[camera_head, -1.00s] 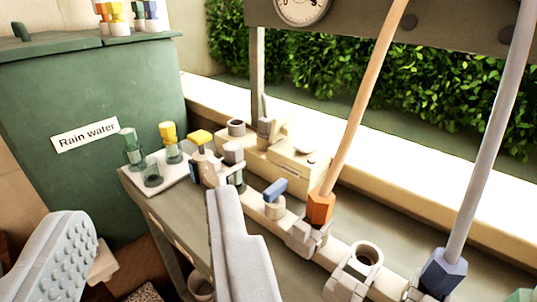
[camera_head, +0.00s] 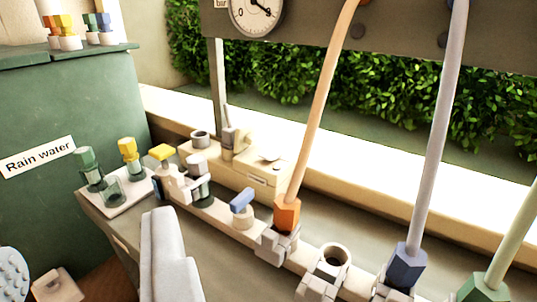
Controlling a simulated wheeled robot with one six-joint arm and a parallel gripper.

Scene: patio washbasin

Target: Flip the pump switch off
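The pump appears to be the cream box (camera_head: 246,172) on the bench, behind the pipe row. A small upright grey lever (camera_head: 228,118) stands at its left end, which looks like the pump switch; it is small, so its exact setting is hard to read. My gripper (camera_head: 85,235) is open and empty at the lower left. Its right finger is in front of the bench's front edge, and its left finger is mostly cut off by the picture's left edge. The gripper is apart from the lever, which is farther back and to the right.
A pipe with a blue-handled valve (camera_head: 242,205) runs along the bench. An orange hose connector (camera_head: 287,214), a blue hose connector (camera_head: 406,266) and a green one (camera_head: 484,288) rise from it. A green rain water tank (camera_head: 60,105) stands left. A gauge (camera_head: 257,12) is above.

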